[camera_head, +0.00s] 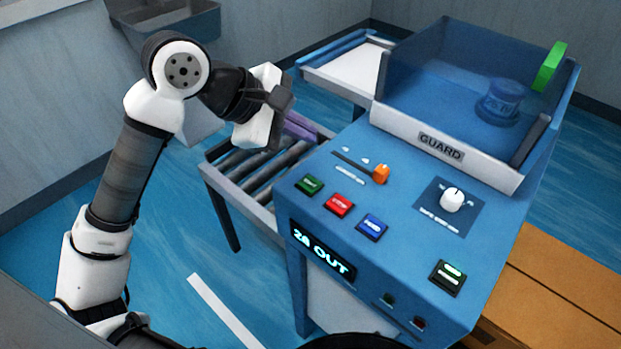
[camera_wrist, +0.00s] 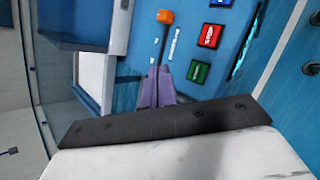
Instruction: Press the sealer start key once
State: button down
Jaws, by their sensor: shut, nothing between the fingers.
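The blue sealer machine has a slanted panel with a green key (camera_head: 309,185), a red key (camera_head: 339,204) and a blue key (camera_head: 372,226) in a row. Their labels are too small to read surely, so I cannot confirm which is start. The green key (camera_wrist: 199,72) and red key (camera_wrist: 210,36) also show in the wrist view. My gripper (camera_head: 302,127) is shut and empty, with purple fingers, above the roller conveyor behind the panel's left edge. In the wrist view its fingertips (camera_wrist: 154,72) appear left of the green key, apart from it.
An orange slider knob (camera_head: 381,173), a white dial (camera_head: 452,199) and a black key with green labels (camera_head: 448,277) share the panel. A lit display (camera_head: 321,254) ends in "OUT". Behind stands a clear GUARD cover (camera_head: 440,147). Rollers (camera_head: 245,165) lie left.

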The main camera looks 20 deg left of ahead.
jog(key=shift+f, duration=0.1)
jog(key=b, duration=0.2)
send_over(303, 185)
notch_tip(303, 185, down, 7)
jog(key=shift+f, duration=0.1)
jog(key=shift+f+b, duration=0.75)
jog(key=shift+b, duration=0.35)
